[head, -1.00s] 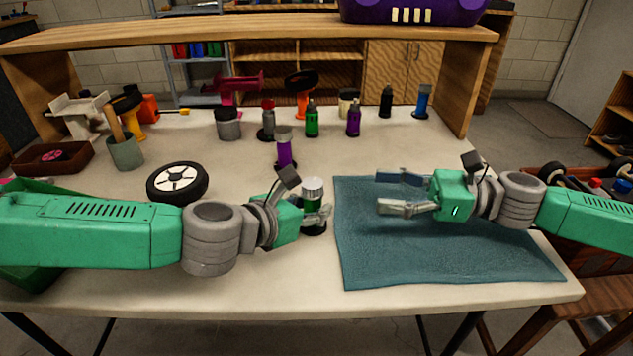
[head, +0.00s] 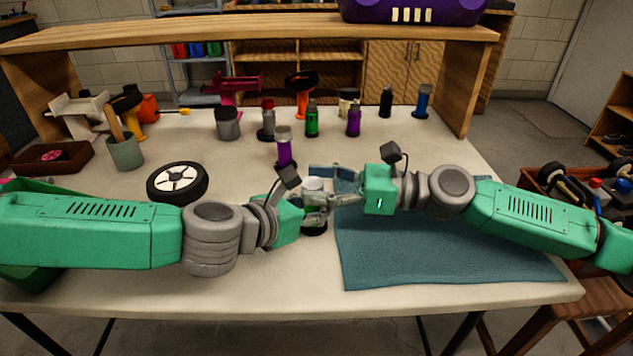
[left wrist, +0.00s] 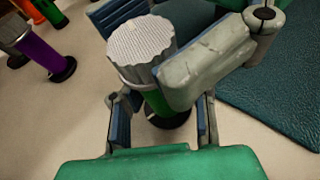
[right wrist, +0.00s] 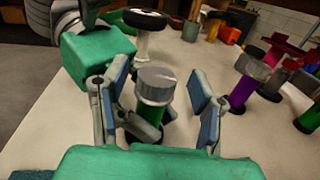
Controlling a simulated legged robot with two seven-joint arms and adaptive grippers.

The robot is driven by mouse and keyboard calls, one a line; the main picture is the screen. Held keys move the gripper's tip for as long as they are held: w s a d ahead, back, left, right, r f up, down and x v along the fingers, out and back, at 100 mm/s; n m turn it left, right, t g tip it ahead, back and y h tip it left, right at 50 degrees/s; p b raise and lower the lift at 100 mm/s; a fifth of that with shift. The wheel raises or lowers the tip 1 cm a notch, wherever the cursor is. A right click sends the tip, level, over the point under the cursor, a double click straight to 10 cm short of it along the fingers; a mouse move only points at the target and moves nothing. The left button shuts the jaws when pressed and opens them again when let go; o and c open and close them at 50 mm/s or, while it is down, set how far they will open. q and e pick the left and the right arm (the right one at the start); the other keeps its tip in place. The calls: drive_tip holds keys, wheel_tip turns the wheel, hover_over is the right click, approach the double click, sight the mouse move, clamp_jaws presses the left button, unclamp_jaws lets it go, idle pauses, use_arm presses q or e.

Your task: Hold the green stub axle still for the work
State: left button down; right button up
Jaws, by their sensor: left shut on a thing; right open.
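The green stub axle (head: 312,184) stands upright on the pale bench at the mat's left edge, with a ridged grey cap and a dark base. My left gripper (head: 316,212) is shut on its green body, low down. In the left wrist view the grey cap (left wrist: 143,42) rises above my left fingers. My right gripper (head: 328,190) is open, its fingers on either side of the cap. The right wrist view shows the cap (right wrist: 155,84) between the open fingers, with a gap to the right finger. Fingers hide part of the green body.
A blue-green mat (head: 440,255) lies under my right arm. A purple stub axle (head: 285,150) stands close behind the grippers. Several coloured bottles and tools stand farther back.

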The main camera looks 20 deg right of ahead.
clamp_jaws()
drive_tip(key=shift+a+r+m+t+h, duration=0.2)
drive_tip(key=shift+m+t+h, duration=0.1)
drive_tip(key=shift+t, duration=0.1)
drive_tip(key=m+t+h, duration=0.3)
drive_tip(key=t, duration=0.1)
drive_tip(key=shift+a+m+t+h, duration=0.1)
drive_tip(key=shift+m+t+h, duration=0.2)
drive_tip(key=shift+m+t, duration=0.1)
drive_tip(key=m+t+h, duration=0.2)
drive_tip(key=m+h, duration=0.1)
drive_tip(key=shift+s+f+t+h, duration=0.1)
drive_tip(key=shift+t+h, duration=0.2)
drive_tip(key=shift+h, duration=0.1)
drive_tip(key=shift+m+t+h, duration=0.5)
drive_tip(key=shift+m+h, duration=0.4)
drive_tip(key=shift+h, duration=0.4)
drive_tip(key=shift+d, duration=0.2)
